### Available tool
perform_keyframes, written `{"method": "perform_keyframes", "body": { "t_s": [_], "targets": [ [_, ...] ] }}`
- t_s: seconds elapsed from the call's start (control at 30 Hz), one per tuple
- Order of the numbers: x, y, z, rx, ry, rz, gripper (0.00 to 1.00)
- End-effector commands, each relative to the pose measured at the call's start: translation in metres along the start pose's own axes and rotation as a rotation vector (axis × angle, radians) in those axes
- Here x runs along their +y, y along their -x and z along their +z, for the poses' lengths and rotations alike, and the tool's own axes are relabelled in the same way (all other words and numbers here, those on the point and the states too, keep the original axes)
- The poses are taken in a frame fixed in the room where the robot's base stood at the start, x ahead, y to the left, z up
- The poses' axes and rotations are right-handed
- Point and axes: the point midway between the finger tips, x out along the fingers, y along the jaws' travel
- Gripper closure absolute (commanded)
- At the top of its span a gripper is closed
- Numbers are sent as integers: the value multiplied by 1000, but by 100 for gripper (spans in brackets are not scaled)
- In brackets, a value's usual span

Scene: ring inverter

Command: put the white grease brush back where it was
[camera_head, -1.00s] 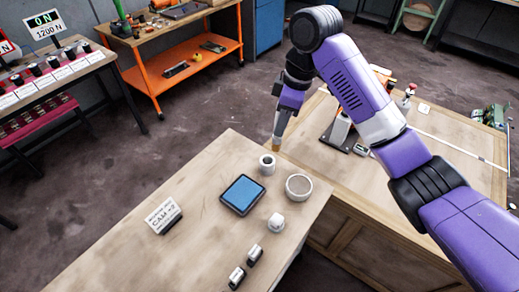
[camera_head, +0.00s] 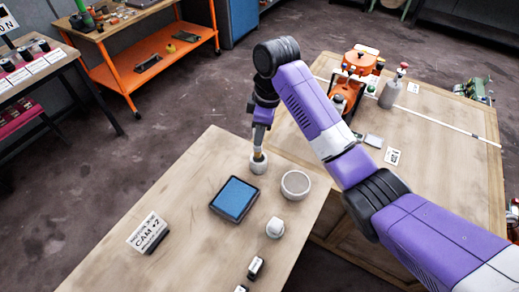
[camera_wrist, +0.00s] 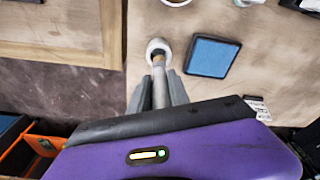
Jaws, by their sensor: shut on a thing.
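My gripper (camera_head: 261,122) is shut on the grease brush and points down at the far corner of the near wooden table. The brush (camera_head: 258,152) is upright, its pale brown tip at the mouth of a small white cup (camera_head: 258,168). In the wrist view the brush (camera_wrist: 160,88) shows as a light shaft between the fingers (camera_wrist: 160,95), and its far end overlaps the opening of the cup (camera_wrist: 156,44). I cannot tell how deep the tip sits in the cup.
A blue pad in a dark tray (camera_head: 234,198), a round white bowl (camera_head: 296,184) and a small white pot (camera_head: 275,228) stand near the cup. A "CAM" sign (camera_head: 148,233) stands at the left. The second wooden table (camera_head: 430,150) adjoins at the right, with orange equipment (camera_head: 350,88).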

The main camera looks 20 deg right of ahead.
Motion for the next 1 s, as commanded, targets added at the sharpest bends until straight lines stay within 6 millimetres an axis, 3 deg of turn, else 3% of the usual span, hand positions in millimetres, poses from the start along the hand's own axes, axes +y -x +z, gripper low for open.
{"method": "perform_keyframes", "body": {
  "t_s": [0.27,0.5,0.77,0.8,0.9,1.0],
  "targets": [
    [0,-23,4,1,-1,0,100],
    [0,-55,8,0,0,0,100],
    [0,-61,9,1,0,2,100],
    [0,-61,9,1,0,2,76],
    [0,-61,9,1,0,2,56],
    [0,-61,8,1,0,2,56]
  ]
}}
